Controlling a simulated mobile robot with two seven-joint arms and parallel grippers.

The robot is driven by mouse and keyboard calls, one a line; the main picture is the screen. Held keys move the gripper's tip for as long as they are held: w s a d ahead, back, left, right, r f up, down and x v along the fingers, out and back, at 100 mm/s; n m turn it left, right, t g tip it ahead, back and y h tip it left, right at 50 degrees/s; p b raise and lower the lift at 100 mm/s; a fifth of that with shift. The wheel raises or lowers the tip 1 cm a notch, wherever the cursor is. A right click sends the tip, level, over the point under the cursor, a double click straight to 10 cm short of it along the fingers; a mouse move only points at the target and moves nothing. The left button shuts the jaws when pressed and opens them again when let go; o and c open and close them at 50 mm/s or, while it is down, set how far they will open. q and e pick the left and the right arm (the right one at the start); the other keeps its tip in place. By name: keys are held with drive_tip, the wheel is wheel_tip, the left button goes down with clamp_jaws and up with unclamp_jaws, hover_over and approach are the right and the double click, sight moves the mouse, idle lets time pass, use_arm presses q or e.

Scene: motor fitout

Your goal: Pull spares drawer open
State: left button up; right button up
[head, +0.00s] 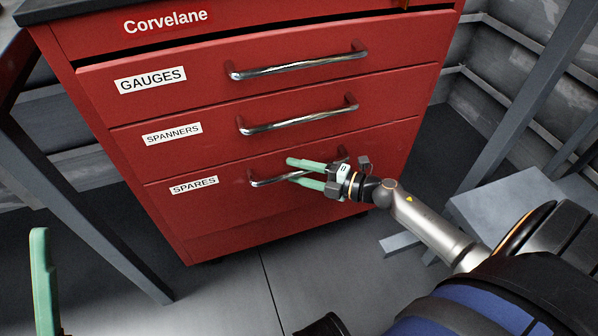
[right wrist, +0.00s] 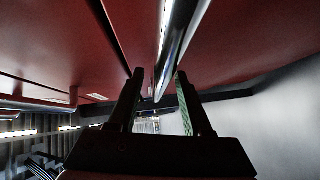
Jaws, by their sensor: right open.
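The spares drawer (head: 215,212) is the lowest labelled drawer of the red cabinet in the head view. Its front looks flush with the drawers above. Its chrome bar handle (head: 262,181) is partly hidden by my right gripper (head: 290,170). That gripper is open, with one green finger above the bar and one below it. One green finger of my left gripper (head: 42,275) shows at the lower left, away from the cabinet.
Above are the spanners drawer (head: 215,148) and gauges drawer (head: 205,96), each with a chrome handle. A grey metal leg (head: 80,210) stands left of the cabinet and grey posts (head: 535,90) stand to the right. The floor (head: 225,285) before the drawer is clear.

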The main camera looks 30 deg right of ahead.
clamp_jaws()
idle(0.3)
idle(1.1)
